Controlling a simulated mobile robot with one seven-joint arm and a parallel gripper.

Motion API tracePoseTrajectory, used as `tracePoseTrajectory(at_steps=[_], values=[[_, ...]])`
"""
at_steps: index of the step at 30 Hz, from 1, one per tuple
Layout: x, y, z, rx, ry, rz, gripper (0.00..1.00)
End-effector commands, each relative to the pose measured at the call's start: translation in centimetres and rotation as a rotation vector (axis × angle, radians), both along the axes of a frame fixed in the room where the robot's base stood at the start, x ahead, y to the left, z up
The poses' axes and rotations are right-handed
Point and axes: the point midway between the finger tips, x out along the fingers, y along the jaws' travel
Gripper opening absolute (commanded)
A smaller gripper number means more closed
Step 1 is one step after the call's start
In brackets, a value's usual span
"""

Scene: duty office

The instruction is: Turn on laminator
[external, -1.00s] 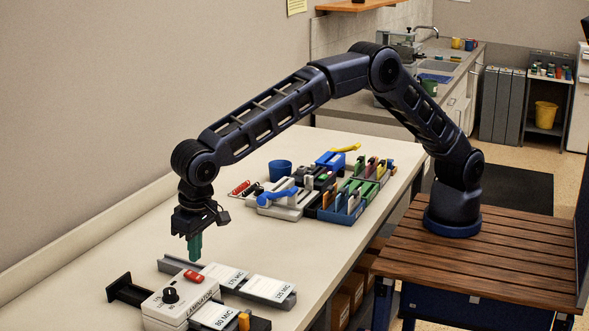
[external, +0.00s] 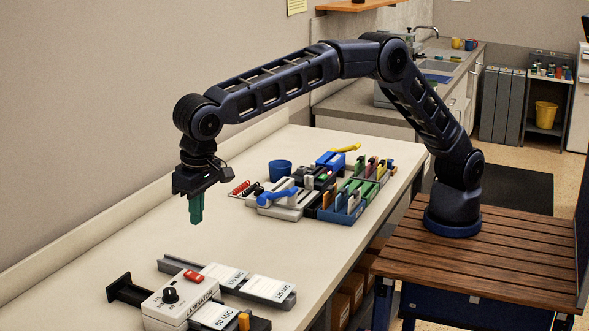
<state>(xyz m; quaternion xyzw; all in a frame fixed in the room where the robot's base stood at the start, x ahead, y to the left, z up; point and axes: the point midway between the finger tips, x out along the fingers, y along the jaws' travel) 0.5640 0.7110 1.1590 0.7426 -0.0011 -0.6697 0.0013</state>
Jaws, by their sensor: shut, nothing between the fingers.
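The laminator (external: 180,303) is a white box at the lower left of the external view, with its name on the sloping front. It has a black knob (external: 170,295) on top and a red rocker-like part (external: 194,276) at its back edge. A black piece (external: 125,290) sticks out at its left. White cards labelled 80 MIC (external: 215,316) lie at its right side, with an orange block (external: 244,321) there. My gripper (external: 196,222) has green fingers, points down and is shut and empty. It hangs above the table, clear of the laminator, behind and above it.
A grey tray (external: 286,299) with more labelled white cards lies behind the laminator. Farther back stand a blue cup (external: 280,170), a blue-handled device (external: 277,197) and a blue organiser (external: 340,214) with coloured items. The table (external: 150,240) is bare along the wall.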

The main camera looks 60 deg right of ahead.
Motion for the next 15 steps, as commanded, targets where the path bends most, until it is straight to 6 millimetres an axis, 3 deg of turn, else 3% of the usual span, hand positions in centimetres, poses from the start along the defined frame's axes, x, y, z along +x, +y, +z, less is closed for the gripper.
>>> tracePoseTrajectory(at_steps=[15], values=[[0.94,-0.01,0.30,0.003,-0.072,0.000,0.00]])
